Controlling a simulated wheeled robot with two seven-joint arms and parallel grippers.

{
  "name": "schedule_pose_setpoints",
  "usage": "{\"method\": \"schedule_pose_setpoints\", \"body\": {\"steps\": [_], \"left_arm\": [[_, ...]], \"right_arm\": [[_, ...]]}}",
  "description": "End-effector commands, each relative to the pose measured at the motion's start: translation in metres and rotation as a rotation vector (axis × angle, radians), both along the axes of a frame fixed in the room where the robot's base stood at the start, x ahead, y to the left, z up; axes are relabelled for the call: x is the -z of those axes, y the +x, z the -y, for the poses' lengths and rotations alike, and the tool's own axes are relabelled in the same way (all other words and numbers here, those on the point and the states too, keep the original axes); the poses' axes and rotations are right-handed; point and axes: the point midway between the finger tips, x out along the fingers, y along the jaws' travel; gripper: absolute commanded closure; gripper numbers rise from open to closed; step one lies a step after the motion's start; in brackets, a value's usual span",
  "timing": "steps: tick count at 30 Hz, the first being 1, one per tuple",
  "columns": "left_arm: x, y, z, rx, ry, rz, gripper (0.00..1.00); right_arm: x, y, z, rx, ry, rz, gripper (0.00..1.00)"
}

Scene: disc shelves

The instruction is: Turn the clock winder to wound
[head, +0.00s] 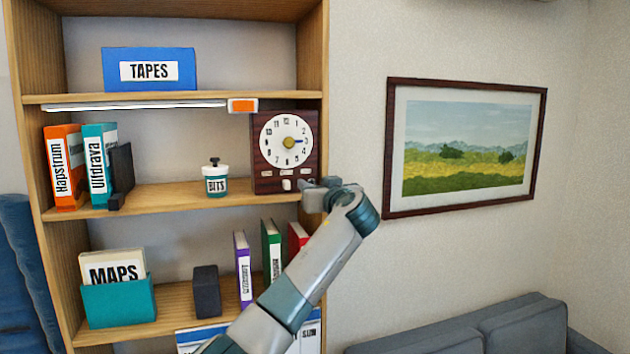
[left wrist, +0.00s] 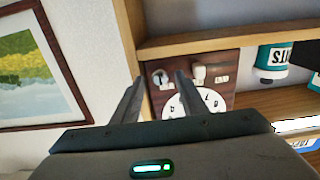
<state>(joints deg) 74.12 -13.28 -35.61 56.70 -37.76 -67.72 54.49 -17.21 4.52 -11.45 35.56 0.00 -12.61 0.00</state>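The clock (head: 266,160) is a dark wood box with a white dial, a gold centre and a blue hand pointing right, standing at the right end of the middle shelf. Along its lower front are small labels, a pale knob (head: 287,184) in the middle and a grey round knob (left wrist: 160,77) at its lower right, hidden in the head view. I cannot read which is the winder. My left gripper (head: 315,185) is at the clock's lower right corner. In the left wrist view, upside down, its fingers are open, the grey knob showing between the tips, contact unclear. My right gripper is out of view.
The bookcase's right side panel (head: 312,60) is close to my left gripper. A BITS jar (head: 215,184) stands left of the clock, with binders further left. A light bar with an orange end (head: 242,106) hangs above. A framed picture (head: 393,150) is on the wall.

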Motion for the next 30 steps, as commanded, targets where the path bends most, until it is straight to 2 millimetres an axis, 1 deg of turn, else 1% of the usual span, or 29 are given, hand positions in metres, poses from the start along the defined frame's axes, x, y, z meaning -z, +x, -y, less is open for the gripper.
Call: {"method": "schedule_pose_setpoints", "body": {"steps": [9,11,12,14,23,30], "left_arm": [[0.0007,0.0013,-0.0007,0.0,0.0,-0.001,0.61],[0.0007,0.0012,-0.0007,0.0,0.0,-0.001,0.75],[0.0007,0.0012,-0.0007,0.0,0.001,-0.001,0.85],[0.0007,0.0012,-0.0007,0.0,0.001,-0.001,0.99],[0.0012,0.0011,-0.0004,0.0,0.012,-0.005,1.0],[0.0028,0.0012,-0.0002,0.0,0.078,-0.026,1.0]], "right_arm": [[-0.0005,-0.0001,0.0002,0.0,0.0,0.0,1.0],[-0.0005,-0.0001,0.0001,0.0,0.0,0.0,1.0],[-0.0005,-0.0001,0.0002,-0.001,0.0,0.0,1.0],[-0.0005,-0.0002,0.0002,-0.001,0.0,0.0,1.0],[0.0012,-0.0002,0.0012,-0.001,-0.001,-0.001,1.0],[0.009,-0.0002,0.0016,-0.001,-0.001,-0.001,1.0]]}}
